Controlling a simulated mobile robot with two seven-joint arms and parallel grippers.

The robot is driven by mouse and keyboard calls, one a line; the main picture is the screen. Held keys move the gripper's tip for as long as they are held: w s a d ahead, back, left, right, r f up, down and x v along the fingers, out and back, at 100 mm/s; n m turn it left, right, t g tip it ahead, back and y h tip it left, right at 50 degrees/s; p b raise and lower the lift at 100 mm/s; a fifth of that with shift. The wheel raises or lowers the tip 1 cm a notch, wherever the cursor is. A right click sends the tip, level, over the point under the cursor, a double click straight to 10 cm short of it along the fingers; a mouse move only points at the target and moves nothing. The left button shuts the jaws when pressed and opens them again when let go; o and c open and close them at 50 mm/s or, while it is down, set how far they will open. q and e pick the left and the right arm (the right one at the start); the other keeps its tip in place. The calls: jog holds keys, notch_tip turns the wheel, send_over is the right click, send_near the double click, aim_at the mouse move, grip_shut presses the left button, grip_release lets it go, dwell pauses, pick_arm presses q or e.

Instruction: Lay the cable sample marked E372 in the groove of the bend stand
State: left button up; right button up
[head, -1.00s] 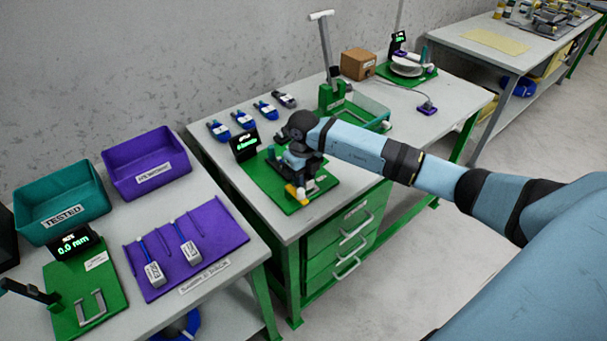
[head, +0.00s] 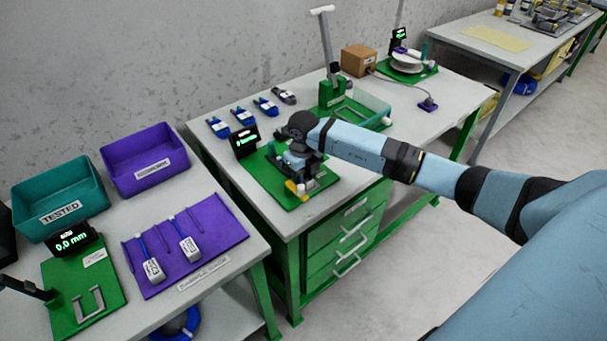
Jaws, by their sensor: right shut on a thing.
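Two cable samples with blue cable and white tags lie on the purple sample rack (head: 225,222): a left one (head: 153,270) and a right one (head: 190,249). I cannot read their marks. A green board (head: 83,318) at the front left carries a grey U-shaped piece (head: 90,306) and a display reading 0.0 mm; I cannot tell whether it is the bend stand. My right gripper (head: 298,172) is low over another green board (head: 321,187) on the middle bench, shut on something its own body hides. My left gripper is out of view.
A teal TESTED bin (head: 62,212) and a purple bin (head: 145,164) stand behind the rack. Several blue tools (head: 244,117) lie along the middle bench's back. A tall lever (head: 328,46) rises behind my right arm. A gap separates the two benches.

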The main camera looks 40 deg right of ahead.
jog(key=shift+f, duration=0.2)
jog(key=o, duration=1)
jog(key=shift+r, duration=0.15)
jog(key=shift+r, duration=0.25)
jog(key=shift+a+r+p, duration=0.1)
jog(key=shift+r+p, duration=0.75)
jog(key=shift+r, duration=0.1)
jog(key=shift+r+p, duration=0.95)
jog(key=shift+r, duration=0.5)
jog(key=shift+r+p, duration=0.8)
jog(key=shift+r, duration=0.45)
